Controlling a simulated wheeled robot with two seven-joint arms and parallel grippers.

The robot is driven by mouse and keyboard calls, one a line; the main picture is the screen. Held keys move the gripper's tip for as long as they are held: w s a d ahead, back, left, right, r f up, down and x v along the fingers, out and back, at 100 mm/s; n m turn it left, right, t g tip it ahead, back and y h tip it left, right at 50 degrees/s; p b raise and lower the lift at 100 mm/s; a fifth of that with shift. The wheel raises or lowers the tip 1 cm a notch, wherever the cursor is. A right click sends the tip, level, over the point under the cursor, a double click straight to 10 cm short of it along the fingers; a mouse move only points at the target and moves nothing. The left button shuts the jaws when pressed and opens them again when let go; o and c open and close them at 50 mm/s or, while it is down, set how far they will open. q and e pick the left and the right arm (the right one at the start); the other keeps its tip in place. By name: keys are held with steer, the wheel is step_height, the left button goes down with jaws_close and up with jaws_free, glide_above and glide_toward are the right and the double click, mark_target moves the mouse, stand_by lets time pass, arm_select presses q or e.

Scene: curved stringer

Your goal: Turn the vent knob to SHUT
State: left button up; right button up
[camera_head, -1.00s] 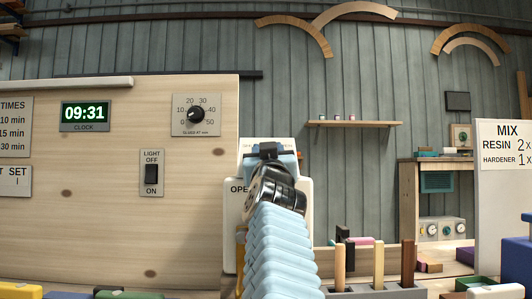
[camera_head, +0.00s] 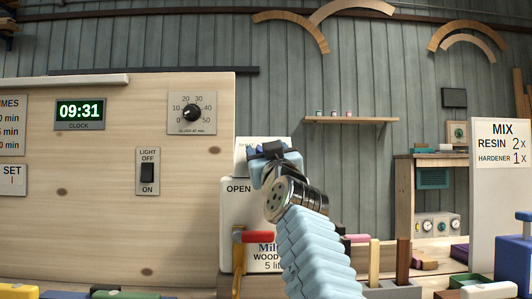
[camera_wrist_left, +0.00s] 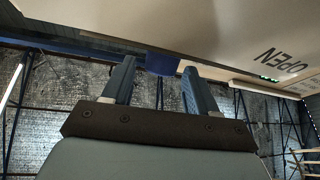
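The knob is hidden in the head view. My right gripper is not in view.
The wooden board (camera_head: 100,220) carries a clock (camera_head: 79,113), a timer dial (camera_head: 191,113) and a light switch (camera_head: 148,172). A red-headed hammer (camera_head: 256,236) stands before the panel. Upright sticks (camera_head: 374,262) stand right of my arm. A MIX sign (camera_head: 500,200) stands far right.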

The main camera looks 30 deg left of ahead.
arm_select(q)
steer(key=shift+o, duration=0.2)
steer(key=shift+f, duration=0.1)
steer(key=shift+s+d+f+b, duration=0.2)
steer(key=shift+s+d+b, duration=0.05)
steer(key=shift+d+b, duration=0.05)
steer(key=b+v, duration=0.4)
steer(key=v, duration=0.9)
steer(key=shift+r, duration=0.15)
